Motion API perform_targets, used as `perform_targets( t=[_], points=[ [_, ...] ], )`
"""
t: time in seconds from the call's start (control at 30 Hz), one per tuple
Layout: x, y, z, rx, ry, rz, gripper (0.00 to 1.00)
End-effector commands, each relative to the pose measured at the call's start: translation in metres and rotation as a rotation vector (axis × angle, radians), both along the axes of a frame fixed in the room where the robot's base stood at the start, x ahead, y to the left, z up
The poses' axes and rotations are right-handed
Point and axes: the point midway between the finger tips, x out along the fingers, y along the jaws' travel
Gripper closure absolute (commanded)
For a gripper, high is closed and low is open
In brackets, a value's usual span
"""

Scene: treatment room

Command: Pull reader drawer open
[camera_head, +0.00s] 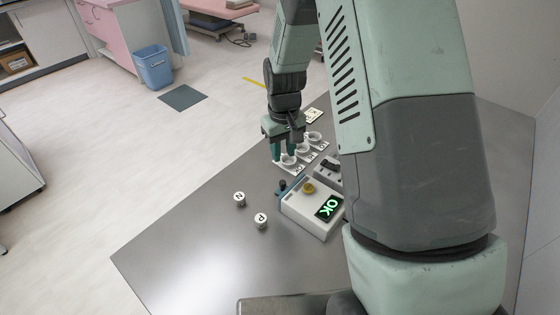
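The reader (312,208) is a white box on the grey table. It has a yellow round button on top and a lit green "OK" display (329,207). A teal part with a dark knob (283,187) sits at its left end; it looks like the drawer, but how far out it stands I cannot tell. My gripper (283,154) points down behind the knob, apart from it, over the near end of a row of white cups. Its two teal fingers look apart, with nothing clearly between them.
White ring-shaped cups (303,149) stand on a labelled strip behind the reader. Two small white pots marked "N" (240,199) and "P" (261,221) stand left of the reader. A pale card (314,115) lies farther back. The table's (190,255) front left is clear.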

Motion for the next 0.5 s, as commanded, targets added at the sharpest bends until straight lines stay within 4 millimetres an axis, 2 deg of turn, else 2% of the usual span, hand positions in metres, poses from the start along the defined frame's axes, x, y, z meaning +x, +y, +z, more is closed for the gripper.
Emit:
perform_targets(
  t=[0.27,0.5],
  points=[
    [0.0,0.001,-0.033,0.0,0.013,0.006,0.67],
    [0.0,0.001,-0.079,-0.001,0.013,0.005,0.67]
  ],
)
